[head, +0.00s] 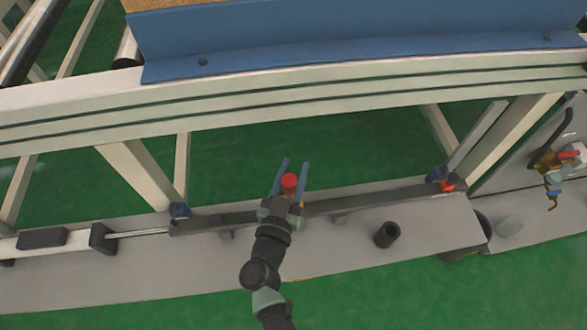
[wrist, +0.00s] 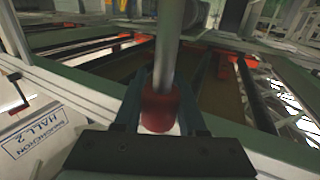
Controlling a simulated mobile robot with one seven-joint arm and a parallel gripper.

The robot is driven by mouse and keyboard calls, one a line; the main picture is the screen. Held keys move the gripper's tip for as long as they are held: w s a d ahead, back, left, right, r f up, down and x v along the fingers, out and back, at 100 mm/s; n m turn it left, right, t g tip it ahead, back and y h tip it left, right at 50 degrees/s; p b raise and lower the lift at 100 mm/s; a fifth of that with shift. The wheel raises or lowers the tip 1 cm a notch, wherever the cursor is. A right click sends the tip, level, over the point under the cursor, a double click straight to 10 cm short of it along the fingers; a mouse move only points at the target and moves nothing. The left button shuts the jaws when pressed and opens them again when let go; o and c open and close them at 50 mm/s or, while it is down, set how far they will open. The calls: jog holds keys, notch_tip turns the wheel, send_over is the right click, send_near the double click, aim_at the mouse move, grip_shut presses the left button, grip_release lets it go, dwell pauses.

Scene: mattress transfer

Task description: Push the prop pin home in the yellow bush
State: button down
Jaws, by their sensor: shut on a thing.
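The prop pin shows in the wrist view as a grey shaft (wrist: 167,50) with a red head (wrist: 158,108). My gripper (wrist: 158,100) is shut on the red head, one finger on each side. In the head view the red head (head: 289,181) sits between the two blue-grey fingers of my gripper (head: 294,168), above the dark bar. The shaft is not clear in that view. I cannot make out the yellow bush for certain; a small yellowish patch (head: 297,207) shows beside my gripper, mostly hidden. I cannot tell how deep the pin sits.
A long dark bar (head: 380,201) lies along the grey beam (head: 340,250). A short black cylinder (head: 386,235) stands on the beam to the right. A white rail (head: 350,80) with a blue angle plate crosses above. A brass valve (head: 548,160) is at the far right.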

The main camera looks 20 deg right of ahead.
jog(key=shift+r+p, duration=0.1)
jog(key=shift+p, duration=0.2)
jog(key=shift+f+b, duration=3.1)
jog(key=shift+f, duration=1.1)
jog(key=shift+c, duration=2)
grip_release()
jog(key=p+v, duration=0.5)
jog(key=v, duration=0.8)
